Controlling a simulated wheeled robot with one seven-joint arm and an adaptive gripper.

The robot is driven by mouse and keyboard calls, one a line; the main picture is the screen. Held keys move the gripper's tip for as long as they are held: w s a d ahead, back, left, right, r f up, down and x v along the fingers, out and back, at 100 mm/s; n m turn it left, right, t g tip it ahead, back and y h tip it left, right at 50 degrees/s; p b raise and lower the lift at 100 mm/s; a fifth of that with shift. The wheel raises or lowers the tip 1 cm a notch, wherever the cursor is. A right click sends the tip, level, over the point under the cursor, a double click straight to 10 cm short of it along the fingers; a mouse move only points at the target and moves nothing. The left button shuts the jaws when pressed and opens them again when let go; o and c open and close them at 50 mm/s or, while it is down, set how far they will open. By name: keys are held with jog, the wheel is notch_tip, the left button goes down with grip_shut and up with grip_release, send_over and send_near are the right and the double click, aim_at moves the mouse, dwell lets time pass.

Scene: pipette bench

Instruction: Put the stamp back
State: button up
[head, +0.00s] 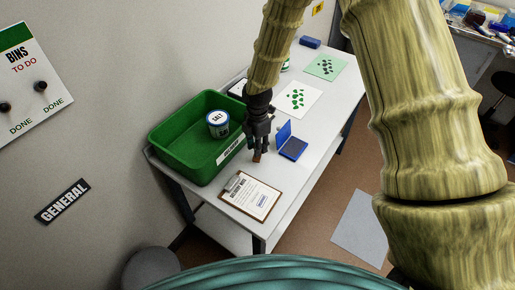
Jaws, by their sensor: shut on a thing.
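My gripper (258,147) points down over the white table, between the green bin and the open blue ink pad. It is shut on a small brown piece, which looks like the stamp (257,158). Only the low end of the stamp shows below my fingers. I cannot tell whether it touches the table or hangs just above it. The ink pad (294,149) lies just to the right of my gripper, with its blue lid (283,132) standing up. A clipboard with a delivery note (250,196) lies in front of my gripper, near the table's near end.
The green bin (168,146) on the left holds a salt can (218,124). A white sheet with green shapes (297,99), a green sheet (325,67) and a blue block (310,43) lie farther back. The table (323,115) is clear right of the white sheet.

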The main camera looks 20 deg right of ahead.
jog(key=shift+s+f+p, duration=0.25)
jog(key=shift+f+p, duration=0.3)
jog(key=shift+f, duration=0.4)
jog(key=shift+w+f, duration=0.15)
jog(key=shift+f, duration=0.05)
jog(key=shift+f, duration=0.1)
jog(key=o, duration=1)
jog(key=shift+r+b, duration=1.95)
jog(key=shift+r, duration=4.2)
